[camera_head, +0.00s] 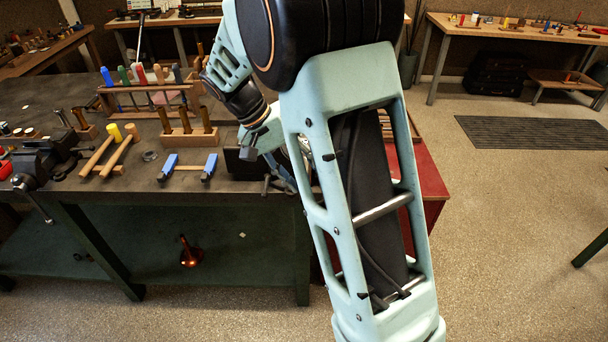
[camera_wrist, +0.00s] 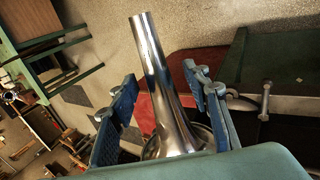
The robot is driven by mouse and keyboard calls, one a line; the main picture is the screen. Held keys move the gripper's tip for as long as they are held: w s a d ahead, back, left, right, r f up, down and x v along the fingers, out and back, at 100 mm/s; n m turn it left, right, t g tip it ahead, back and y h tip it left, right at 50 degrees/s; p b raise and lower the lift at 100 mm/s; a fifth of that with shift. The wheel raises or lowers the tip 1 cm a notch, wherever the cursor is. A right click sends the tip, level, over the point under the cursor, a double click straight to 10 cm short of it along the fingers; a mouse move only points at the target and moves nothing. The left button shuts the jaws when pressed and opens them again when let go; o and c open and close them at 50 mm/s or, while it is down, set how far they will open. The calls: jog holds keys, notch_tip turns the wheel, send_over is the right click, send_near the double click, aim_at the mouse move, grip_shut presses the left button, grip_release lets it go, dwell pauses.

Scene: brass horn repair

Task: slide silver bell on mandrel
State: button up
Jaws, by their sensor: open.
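The silver bell (camera_wrist: 165,95) shows in the wrist view as a shiny tapering tube, narrow end at the top and flare at the bottom. My gripper (camera_wrist: 170,92) is open, with its blue-faced fingers on either side of the bell. Gaps show between the fingers and the upper tube; contact lower down is unclear. The bottom of the flare is partly hidden by my gripper's body. In the head view my arm covers most of this area. I cannot pick out the mandrel with certainty.
A red cabinet (camera_head: 428,182) stands at the bench's right end. The dark workbench (camera_head: 105,188) holds a left vise (camera_head: 35,165), mallets (camera_head: 110,150), blue-ended tools (camera_head: 190,167) and a tool rack (camera_head: 150,95). A copper-coloured horn part (camera_head: 190,255) is on the lower shelf.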

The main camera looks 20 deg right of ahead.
jog(key=v, duration=1.2)
